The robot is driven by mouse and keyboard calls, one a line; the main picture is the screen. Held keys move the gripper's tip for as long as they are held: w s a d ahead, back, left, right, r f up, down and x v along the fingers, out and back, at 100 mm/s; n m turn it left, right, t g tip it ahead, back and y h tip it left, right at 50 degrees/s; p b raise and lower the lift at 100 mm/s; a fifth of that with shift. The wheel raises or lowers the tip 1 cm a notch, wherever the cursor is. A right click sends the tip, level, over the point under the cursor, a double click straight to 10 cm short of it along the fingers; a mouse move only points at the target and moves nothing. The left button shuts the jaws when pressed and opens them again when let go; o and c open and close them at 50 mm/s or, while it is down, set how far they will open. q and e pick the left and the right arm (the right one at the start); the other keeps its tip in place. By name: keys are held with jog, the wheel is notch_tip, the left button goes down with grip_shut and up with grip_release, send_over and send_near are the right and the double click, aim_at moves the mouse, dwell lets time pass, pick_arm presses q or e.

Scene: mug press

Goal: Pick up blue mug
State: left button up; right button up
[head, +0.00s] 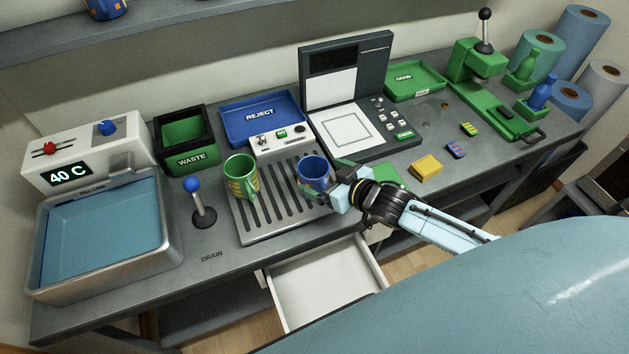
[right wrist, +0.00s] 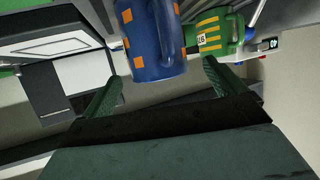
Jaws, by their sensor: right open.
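The blue mug (head: 313,173) stands on the slotted grey drain rack in the head view. In the right wrist view the blue mug (right wrist: 152,45) has orange squares and shows just beyond the fingers, roughly between them. My right gripper (head: 341,185) is at the mug's right side in the head view. Its two green fingers (right wrist: 160,88) are spread apart, and the mug is not gripped. Whether a finger touches the mug I cannot tell. My left gripper is in neither view.
A green mug (head: 241,177) with yellow marks stands left of the blue mug on the rack (head: 285,226). The REJECT tray (head: 260,119) and a control box (head: 281,141) are behind. An open drawer (head: 322,283) juts out below. A yellow block (head: 426,167) lies right.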

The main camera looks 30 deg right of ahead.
aim_at(304, 165)
jog(key=x, duration=0.4)
jog(key=shift+w+r, duration=0.1)
jog(key=shift+w, duration=0.1)
jog(key=shift+d, duration=0.1)
jog(key=c, duration=1.3)
